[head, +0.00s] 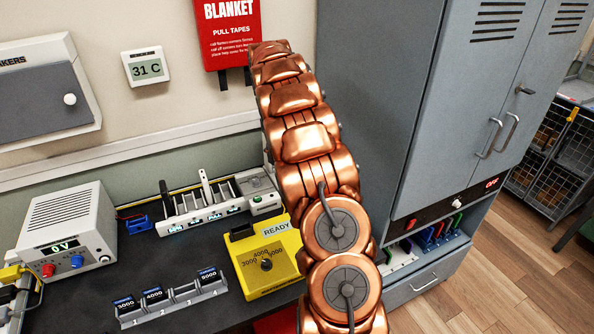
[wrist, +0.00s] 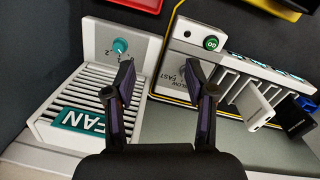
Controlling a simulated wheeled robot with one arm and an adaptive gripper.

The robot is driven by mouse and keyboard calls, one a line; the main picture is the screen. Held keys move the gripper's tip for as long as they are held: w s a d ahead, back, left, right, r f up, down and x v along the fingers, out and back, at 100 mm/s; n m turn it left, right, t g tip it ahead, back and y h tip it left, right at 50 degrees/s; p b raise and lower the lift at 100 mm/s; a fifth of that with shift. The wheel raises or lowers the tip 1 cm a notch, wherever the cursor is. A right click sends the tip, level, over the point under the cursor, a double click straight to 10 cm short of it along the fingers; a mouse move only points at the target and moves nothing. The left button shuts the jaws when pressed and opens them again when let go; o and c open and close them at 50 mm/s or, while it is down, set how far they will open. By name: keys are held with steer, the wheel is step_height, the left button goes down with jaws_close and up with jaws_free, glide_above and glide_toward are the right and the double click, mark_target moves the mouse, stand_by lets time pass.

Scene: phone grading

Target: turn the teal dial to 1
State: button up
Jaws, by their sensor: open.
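The teal dial (wrist: 120,45) is a small round knob on the pale upright panel of the fan unit (wrist: 96,38), in the upper left of the wrist view. Small marks surround the dial; its setting is too small to read surely. My gripper (wrist: 168,78) is open and empty, with its two dark fingers spread wide. The left fingertip is just below and right of the dial in the picture; I cannot tell whether it touches. In the head view, my copper arm hides the gripper, and I cannot make out the fan unit.
A rack with a green button (wrist: 211,43), phones in slots and a "SLOW FAST" control stands to the right of the fingers. In the head view, a yellow dial box (head: 262,262), a power supply (head: 66,235) and a battery holder (head: 172,302) sit on the dark bench.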

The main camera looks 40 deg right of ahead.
steer(key=shift+n+t+y, duration=0.3)
steer(key=shift+n+t, duration=0.1)
steer(key=d+f, duration=0.2)
steer(key=d, duration=0.1)
steer(key=w+d+f, duration=0.1)
steer(key=d+f, duration=0.1)
steer(key=d, duration=0.1)
steer(key=w+d+f+p, duration=0.1)
steer(key=d+f, duration=0.1)
steer(key=d, duration=0.1)
steer(key=shift+w+d+f, duration=0.1)
steer(key=shift+d, duration=0.1)
steer(key=shift+f+p, duration=1.35)
steer(key=shift+f, duration=2.55)
steer(key=shift+c, duration=0.2)
jaws_close()
